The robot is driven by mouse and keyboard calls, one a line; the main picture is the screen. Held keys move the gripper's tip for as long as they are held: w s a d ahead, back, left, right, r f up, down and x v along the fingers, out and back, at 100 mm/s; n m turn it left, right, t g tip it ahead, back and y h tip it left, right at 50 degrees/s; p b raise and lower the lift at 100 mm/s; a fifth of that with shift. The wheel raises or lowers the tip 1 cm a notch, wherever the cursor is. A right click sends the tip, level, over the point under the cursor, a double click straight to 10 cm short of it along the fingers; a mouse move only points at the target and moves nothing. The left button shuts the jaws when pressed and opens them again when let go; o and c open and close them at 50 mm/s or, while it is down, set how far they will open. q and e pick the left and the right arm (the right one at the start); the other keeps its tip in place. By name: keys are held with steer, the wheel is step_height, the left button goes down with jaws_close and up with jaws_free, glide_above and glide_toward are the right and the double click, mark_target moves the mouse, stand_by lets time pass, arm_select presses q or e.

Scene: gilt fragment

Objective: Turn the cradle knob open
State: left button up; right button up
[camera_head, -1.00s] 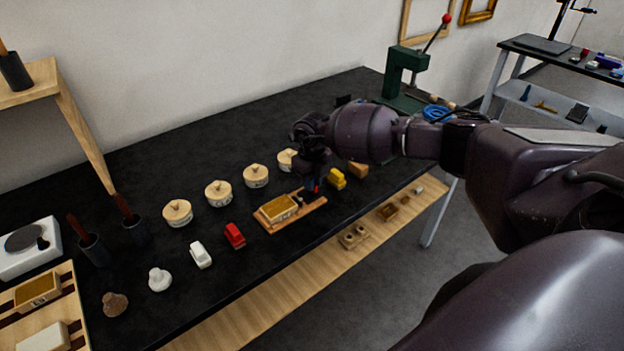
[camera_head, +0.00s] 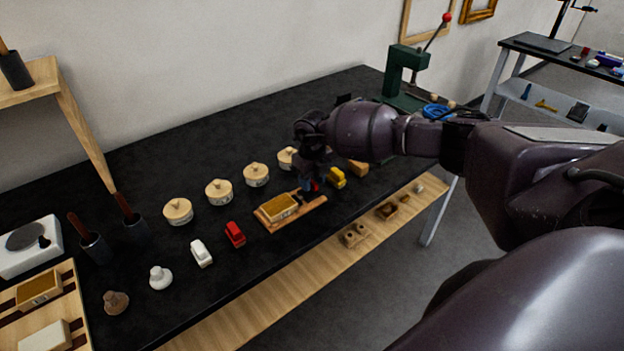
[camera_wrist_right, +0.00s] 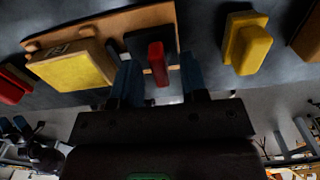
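The cradle is a wooden board (camera_head: 272,225) on the black bench, carrying a gilt-topped block (camera_head: 279,207). In the right wrist view the board (camera_wrist_right: 160,17) and yellow-topped block (camera_wrist_right: 75,68) lie ahead of the fingers. At the board's end is a dark fitting (camera_wrist_right: 141,44) with a red knob (camera_wrist_right: 157,60). My right gripper (camera_wrist_right: 160,82) is open, its two bluish fingers apart to either side of the knob in that view; contact cannot be made out. In the head view my right gripper (camera_head: 312,178) hangs over the board's right end, partly hiding the knob. My left gripper is not in view.
A yellow stamp-like piece (camera_head: 337,179) stands close right of my right gripper. Red (camera_head: 235,234) and white (camera_head: 201,253) pieces stand left of the cradle. Several lidded pots (camera_head: 219,192) line up behind. A green press (camera_head: 401,75) stands at the back.

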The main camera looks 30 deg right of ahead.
mark_target(312, 181)
step_height(312, 181, up, 11)
stand_by(0.7)
steer(key=shift+f, duration=0.1)
